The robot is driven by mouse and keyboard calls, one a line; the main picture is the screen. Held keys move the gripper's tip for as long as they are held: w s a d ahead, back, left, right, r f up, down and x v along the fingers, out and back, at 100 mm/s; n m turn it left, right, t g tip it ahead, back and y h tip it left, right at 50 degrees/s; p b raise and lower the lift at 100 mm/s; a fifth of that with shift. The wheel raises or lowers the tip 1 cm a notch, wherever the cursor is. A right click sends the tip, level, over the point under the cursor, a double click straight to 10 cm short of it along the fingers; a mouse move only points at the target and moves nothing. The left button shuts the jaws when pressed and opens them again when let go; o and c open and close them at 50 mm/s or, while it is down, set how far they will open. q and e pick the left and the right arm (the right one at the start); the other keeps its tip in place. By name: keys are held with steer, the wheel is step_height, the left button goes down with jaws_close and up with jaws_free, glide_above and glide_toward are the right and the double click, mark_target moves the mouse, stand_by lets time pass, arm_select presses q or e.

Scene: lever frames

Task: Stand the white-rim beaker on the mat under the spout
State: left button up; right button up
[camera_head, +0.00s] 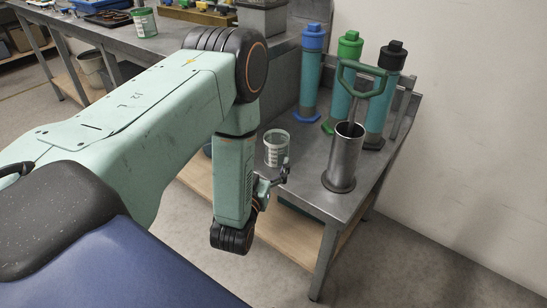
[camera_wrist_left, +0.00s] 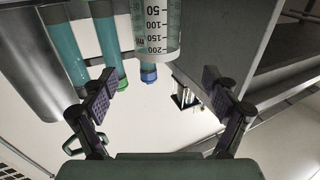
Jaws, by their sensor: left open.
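In the left wrist view the beaker (camera_wrist_left: 157,28) hangs at the top middle of the inverted picture, beyond the fingertips. My left gripper (camera_head: 284,172) is low beside the beaker, at the bench's near edge; it also shows in the left wrist view (camera_wrist_left: 158,84), with its two padded fingers wide apart and nothing between them. I cannot make out the mat or the spout; my left arm hides part of the bench. My right gripper is not in view.
A metal cylinder (camera_head: 344,160) with a green handle (camera_head: 362,80) stands right of the beaker. Blue-, green- and black-capped teal columns (camera_head: 309,82) stand behind. A second bench (camera_head: 170,38) is at the back.

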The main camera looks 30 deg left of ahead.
mark_target(274, 146)
arm_select(q)
steer(key=b+x, duration=0.1)
steer(key=x, duration=0.2)
steer(key=b+x, duration=0.1)
steer(key=x, duration=0.3)
steer(key=shift+w+d+f, duration=0.15)
steer(key=shift+d+f, duration=0.05)
steer(key=c, duration=1.3)
steer(key=shift+r+p, duration=2)
steer(key=shift+r, duration=3.1)
